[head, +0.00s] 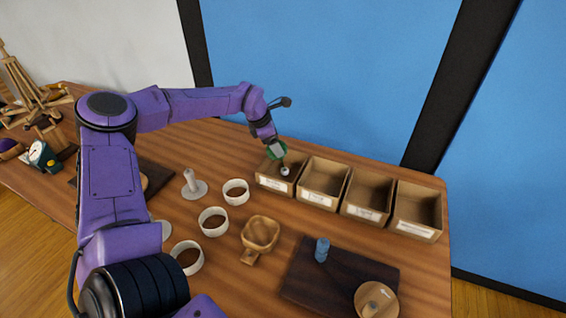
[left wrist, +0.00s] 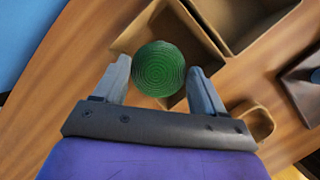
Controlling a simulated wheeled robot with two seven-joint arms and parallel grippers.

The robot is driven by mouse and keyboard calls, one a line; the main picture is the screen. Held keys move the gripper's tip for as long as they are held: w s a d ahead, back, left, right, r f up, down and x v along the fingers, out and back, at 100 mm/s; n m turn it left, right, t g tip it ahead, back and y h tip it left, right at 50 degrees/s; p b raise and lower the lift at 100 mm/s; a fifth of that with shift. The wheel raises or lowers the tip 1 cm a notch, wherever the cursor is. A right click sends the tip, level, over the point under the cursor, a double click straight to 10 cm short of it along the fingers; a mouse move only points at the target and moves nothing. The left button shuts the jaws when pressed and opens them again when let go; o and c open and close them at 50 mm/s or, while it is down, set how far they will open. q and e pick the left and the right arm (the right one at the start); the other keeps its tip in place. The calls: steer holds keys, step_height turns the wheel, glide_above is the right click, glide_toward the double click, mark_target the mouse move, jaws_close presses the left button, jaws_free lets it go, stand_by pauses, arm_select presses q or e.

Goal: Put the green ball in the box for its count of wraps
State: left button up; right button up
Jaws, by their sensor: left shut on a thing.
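The green ball (head: 277,150) is held by my left gripper (head: 275,145) over the leftmost box (head: 274,183) of a row. The left wrist view shows the ball (left wrist: 158,69) with ringed lines, between the two fingers of my left gripper (left wrist: 162,88), with an open box behind it. Several open cardboard boxes stand side by side, among them a second box (head: 318,199), a third box (head: 361,211) and the rightmost box (head: 414,231). Each has a white label on its front, too small to read. My right gripper is not in view.
A small pale thing (head: 285,171) shows at the leftmost box; I cannot tell what it is.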

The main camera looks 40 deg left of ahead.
arm_select(q)
steer(key=shift+s+r, duration=0.1)
steer(key=o, duration=1.1)
steer(key=v, duration=1)
steer(key=shift+r+b, duration=0.25)
steer(key=shift+b, duration=0.05)
steer(key=shift+s, duration=0.1)
